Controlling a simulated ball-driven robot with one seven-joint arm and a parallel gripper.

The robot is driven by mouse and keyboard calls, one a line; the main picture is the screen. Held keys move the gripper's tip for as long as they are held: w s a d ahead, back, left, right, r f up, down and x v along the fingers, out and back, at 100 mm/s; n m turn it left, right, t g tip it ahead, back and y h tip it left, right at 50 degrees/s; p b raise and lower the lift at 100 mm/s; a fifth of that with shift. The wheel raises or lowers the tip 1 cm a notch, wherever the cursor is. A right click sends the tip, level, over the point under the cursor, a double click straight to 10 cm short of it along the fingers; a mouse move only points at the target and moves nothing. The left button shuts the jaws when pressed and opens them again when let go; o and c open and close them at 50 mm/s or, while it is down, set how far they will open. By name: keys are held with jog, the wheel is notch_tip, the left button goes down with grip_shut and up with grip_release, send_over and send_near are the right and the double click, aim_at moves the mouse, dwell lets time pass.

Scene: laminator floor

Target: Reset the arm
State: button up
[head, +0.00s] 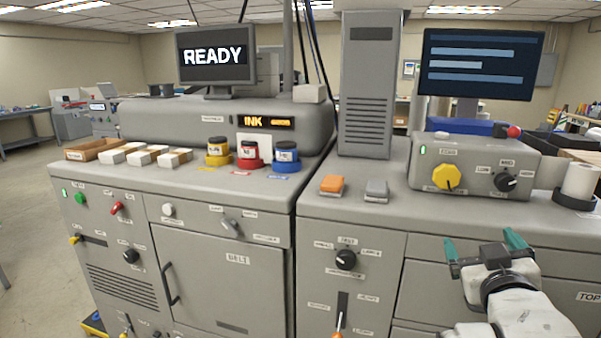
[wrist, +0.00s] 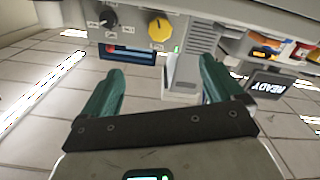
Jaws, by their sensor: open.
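My gripper (head: 482,252) is at the lower right of the head view, in front of the right-hand grey machine cabinet. Its two green fingers are spread apart with nothing between them. In the wrist view my gripper (wrist: 160,85) also shows open and empty. That view is turned over, with the control box and its yellow knob (wrist: 159,30) at the top. The yellow knob also shows in the head view (head: 446,177), on the control box above and behind my gripper.
The grey cabinet top (head: 330,210) carries an orange block (head: 332,186), a grey block (head: 376,190) and a roll of white material (head: 580,182). Red, yellow and blue ink pots (head: 250,155) stand further left. A monitor (head: 213,56) reads READY. Open floor (head: 35,215) lies at the left.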

jog(key=s+f+g+y, duration=0.1)
jog(key=s+f+g, duration=0.45)
jog(key=f, duration=0.75)
jog(key=s+f+g+y, duration=0.1)
jog(key=s+f+g, duration=0.2)
jog(key=s+f, duration=0.8)
jog(key=s+a+f+g+y, duration=0.1)
jog(key=s+f+g, duration=0.2)
jog(key=s+f, duration=0.3)
jog(key=s+a+f+m+g+y, duration=0.1)
jog(key=s+f+g, duration=0.3)
jog(key=s, duration=1)
notch_tip(320, 180, down, 4)
jog(key=shift+s+a+r+y+p, duration=0.25)
jog(key=shift+a+y+p, duration=0.1)
jog(key=shift+a, duration=0.1)
jog(key=shift+g, duration=0.25)
